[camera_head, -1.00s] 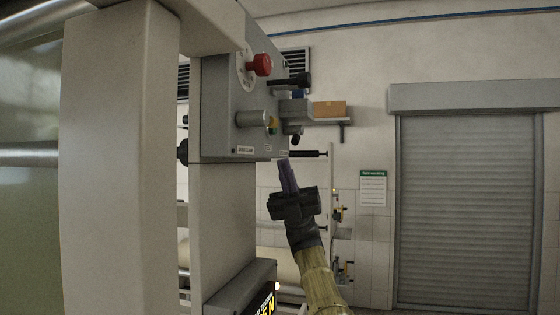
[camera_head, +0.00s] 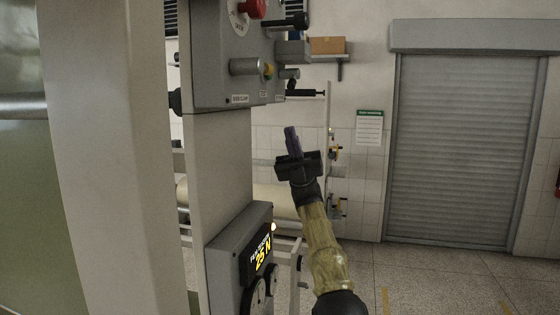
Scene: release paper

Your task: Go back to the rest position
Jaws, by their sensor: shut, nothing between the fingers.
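My gripper (camera_head: 292,142) is near the middle of the view, at the end of my raised arm. The control box carries a red knob (camera_head: 251,9), a silver cylinder with a yellow-green part (camera_head: 247,67), and a black lever (camera_head: 288,21). The top of the box is cut off by the picture edge.
A lower grey panel (camera_head: 228,262) with a yellow "25 N" display stands left of my arm. A wide machine column (camera_head: 105,150) fills the left. A pale roll and rack lie behind my gripper. Open floor (camera_head: 430,275) lies at right before the roller shutter (camera_head: 465,150).

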